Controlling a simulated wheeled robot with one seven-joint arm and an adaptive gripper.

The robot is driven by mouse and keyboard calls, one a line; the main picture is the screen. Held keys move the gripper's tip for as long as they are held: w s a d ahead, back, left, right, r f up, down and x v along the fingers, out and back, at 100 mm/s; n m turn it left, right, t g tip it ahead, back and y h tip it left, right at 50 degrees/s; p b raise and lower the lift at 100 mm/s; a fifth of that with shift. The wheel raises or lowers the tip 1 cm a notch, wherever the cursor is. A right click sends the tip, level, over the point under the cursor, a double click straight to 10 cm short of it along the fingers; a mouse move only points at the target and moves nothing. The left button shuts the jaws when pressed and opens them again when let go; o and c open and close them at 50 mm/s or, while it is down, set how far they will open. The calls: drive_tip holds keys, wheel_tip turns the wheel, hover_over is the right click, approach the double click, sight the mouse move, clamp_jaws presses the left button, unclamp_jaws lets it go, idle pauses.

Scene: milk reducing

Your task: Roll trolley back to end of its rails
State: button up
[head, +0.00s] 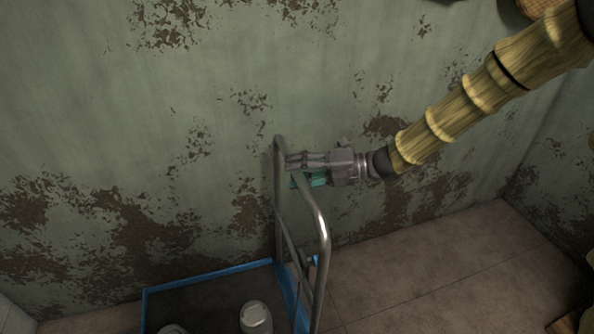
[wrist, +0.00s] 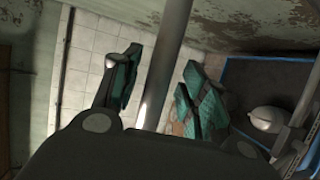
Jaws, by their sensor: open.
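The trolley (head: 205,275) has a dark deck with a blue rim, at the bottom of the head view. Its bent metal tube handle (head: 322,240) rises at the deck's right end. My gripper (head: 300,170) is at the upper part of the handle, coming from the right. In the wrist view the handle tube (wrist: 168,60) passes between my two teal-padded fingers, which are apart; I see no firm grip on it. Contact with either finger cannot be told. The trolley's blue-edged deck also shows at the right of the wrist view (wrist: 255,60). No rails are clearly visible.
A metal can (head: 256,318) stands on the deck, with another light top (head: 172,329) at the lower edge. The peeling green wall (head: 150,120) is close behind the trolley. Tiled floor (head: 430,270) to the right of the handle is clear.

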drive_tip(key=shift+a, duration=0.15)
clamp_jaws()
